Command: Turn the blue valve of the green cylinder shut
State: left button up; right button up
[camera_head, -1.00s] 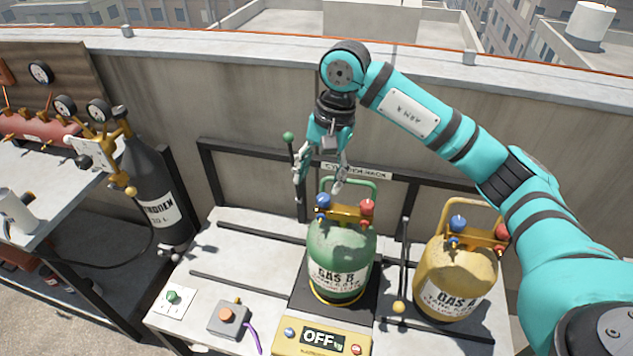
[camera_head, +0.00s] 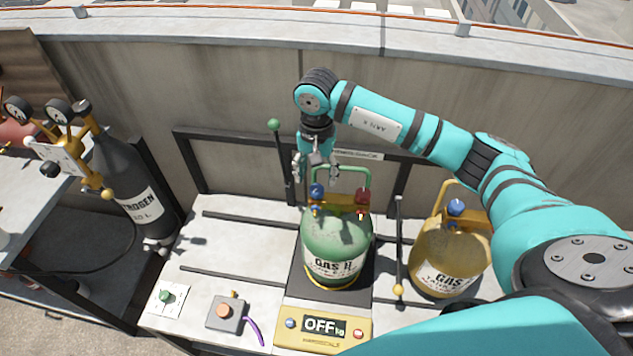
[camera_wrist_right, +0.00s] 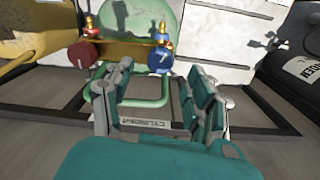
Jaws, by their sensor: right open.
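My right gripper (camera_head: 316,178) is open just above and behind the blue valve, pointing down. In the right wrist view the blue valve (camera_wrist_right: 160,58) lies ahead, beyond the open fingers (camera_wrist_right: 160,100), and the red valve (camera_wrist_right: 83,57) is left of it. I cannot tell whether a fingertip touches the valve. My left gripper is not in view.
A yellow cylinder (camera_head: 446,255) stands to the right, partly behind my right arm. The scale display (camera_head: 322,327) reads OFF. A black nitrogen cylinder (camera_head: 132,190) stands left. A green-knobbed lever (camera_head: 274,125) rises beside my gripper. The front-left tabletop holds a button box (camera_head: 226,312).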

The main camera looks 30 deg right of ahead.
aim_at(317, 188)
notch_tip(317, 188, down, 4)
jog(key=shift+r+p, duration=0.1)
jog(key=shift+p, duration=0.2)
jog(key=shift+f, duration=0.55)
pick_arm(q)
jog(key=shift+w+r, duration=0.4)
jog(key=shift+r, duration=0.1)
pick_arm(e)
jog(key=c, duration=1.1)
